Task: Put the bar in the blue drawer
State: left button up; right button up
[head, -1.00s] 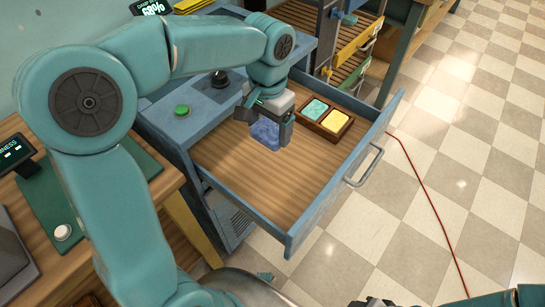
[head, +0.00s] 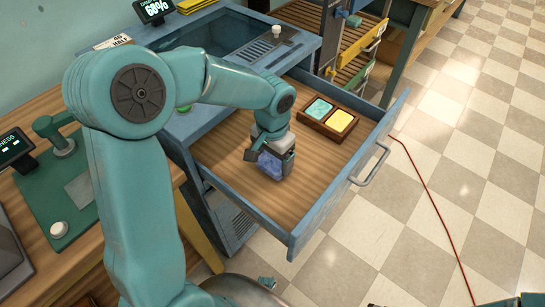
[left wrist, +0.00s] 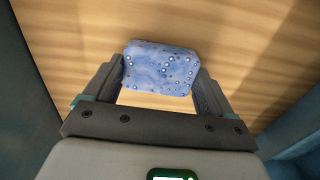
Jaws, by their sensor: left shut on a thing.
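The bar (head: 269,164) is a blue, speckled, roughly rectangular block. My left gripper (head: 281,160) is shut on it, inside the open blue drawer (head: 318,222). In the left wrist view the bar (left wrist: 161,68) sits between the two fingers (left wrist: 163,88), with the drawer's wooden floor (left wrist: 250,35) behind it. The bar is low over the drawer floor; I cannot tell whether it touches. My right gripper cannot be made out; only bits of teal show at the lower right of the head view.
A wooden tray (head: 318,128) with a teal and a yellow block stands in the drawer's back right. The drawer's front part is bare. A metal handle (head: 372,166) is on its front. A green mat with a press (head: 72,190) lies on the bench at left.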

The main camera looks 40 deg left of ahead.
aim_at(273, 161)
pick_arm(q)
jog(key=shift+f, duration=0.25)
jog(key=o, duration=0.9)
jog(key=shift+r, duration=0.25)
jog(key=shift+r+p, duration=1.1)
jog(key=shift+r, duration=4.9)
